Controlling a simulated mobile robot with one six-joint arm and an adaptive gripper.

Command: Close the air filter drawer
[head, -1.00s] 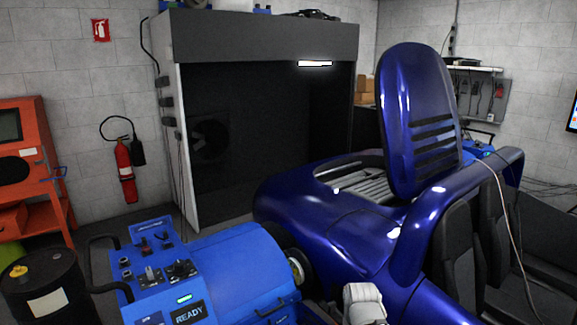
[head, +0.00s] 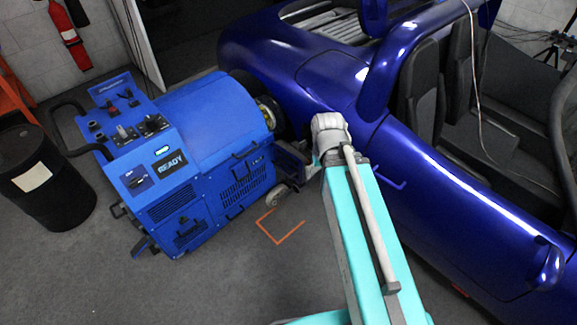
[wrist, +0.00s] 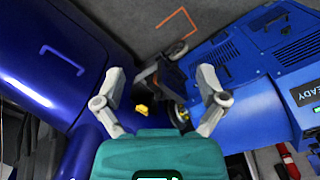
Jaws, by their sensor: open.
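The blue dynamometer unit (head: 215,110) stands at left beside the car's wheel hub, with a "READY" display on its sloping panel. Its side facing me has vented panels (head: 248,187) and several handles; which one is the air filter drawer, and how far it stands out, I cannot tell. The vents and a handle also show at the upper right of the wrist view (wrist: 297,47). My gripper (wrist: 162,82) is open and empty in the wrist view, its fingers spread above the hub area, apart from the unit.
The blue car (head: 455,170) fills the right side, close to my arm. A black drum (head: 45,180) stands left of the unit. An orange floor mark (head: 280,232) lies in front of the unit. The grey floor at the lower left is clear.

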